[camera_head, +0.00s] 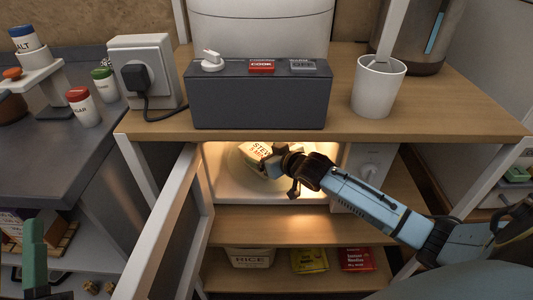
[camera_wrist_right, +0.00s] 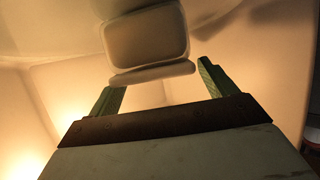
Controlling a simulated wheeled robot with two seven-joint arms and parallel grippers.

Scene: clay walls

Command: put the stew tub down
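The stew tub (camera_head: 257,150), pale with a label reading "STEW", is inside the lit, open microwave under the counter, on what looks like a round plate. My right gripper (camera_head: 276,162) reaches in from the right, at the tub's right side. In the right wrist view, the tub (camera_wrist_right: 147,38) is beyond the fingertips, and the two green fingers (camera_wrist_right: 160,80) stand wide apart with a gap between them and the tub. The tub's underside contact is hidden. One green finger of my left gripper (camera_head: 35,245) shows at the lower left; the rest is out of frame.
The open microwave door (camera_head: 165,230) swings out to the left of the opening. Above is the wooden counter (camera_head: 440,108) with a dark control box (camera_head: 258,98) and a white cup (camera_head: 378,88). A shelf below holds a rice package (camera_head: 250,258) and packets.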

